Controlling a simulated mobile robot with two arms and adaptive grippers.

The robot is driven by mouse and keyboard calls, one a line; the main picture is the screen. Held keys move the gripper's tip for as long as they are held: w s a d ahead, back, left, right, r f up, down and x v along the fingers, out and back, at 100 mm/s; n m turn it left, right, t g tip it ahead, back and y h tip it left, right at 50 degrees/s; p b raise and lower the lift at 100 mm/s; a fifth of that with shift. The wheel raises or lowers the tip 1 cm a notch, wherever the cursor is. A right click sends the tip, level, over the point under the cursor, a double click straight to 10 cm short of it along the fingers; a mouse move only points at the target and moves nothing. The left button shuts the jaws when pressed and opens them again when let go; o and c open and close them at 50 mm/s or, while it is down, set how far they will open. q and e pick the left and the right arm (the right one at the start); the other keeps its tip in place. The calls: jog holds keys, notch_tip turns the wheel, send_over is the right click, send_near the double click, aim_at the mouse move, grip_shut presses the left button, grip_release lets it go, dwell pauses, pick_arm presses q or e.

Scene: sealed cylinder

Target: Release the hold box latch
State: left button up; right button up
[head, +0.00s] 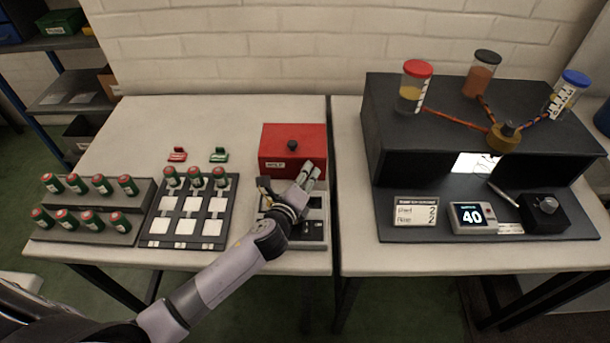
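The hold box (280,140) is a red box with a black knob on its lid and a small white label on its front. It stands at the back right of the left table. My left gripper (311,172) is at the box's front right corner, its two light grey fingers close together. I cannot tell whether they touch the box or have anything between them. The latch is not clearly visible; the gripper and wrist cover part of the box's front. My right gripper is not in view.
A grey-framed tray (316,230) lies under my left wrist. To its left are a panel of white squares (185,227) and a stepped rack (95,228) of red-capped green vials. Small red (177,155) and green (219,155) clips lie behind. A dark apparatus (400,130) fills the right table.

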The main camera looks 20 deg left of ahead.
pick_arm(q)
jog(key=shift+w, duration=0.15)
grip_shut()
dwell(0.4)
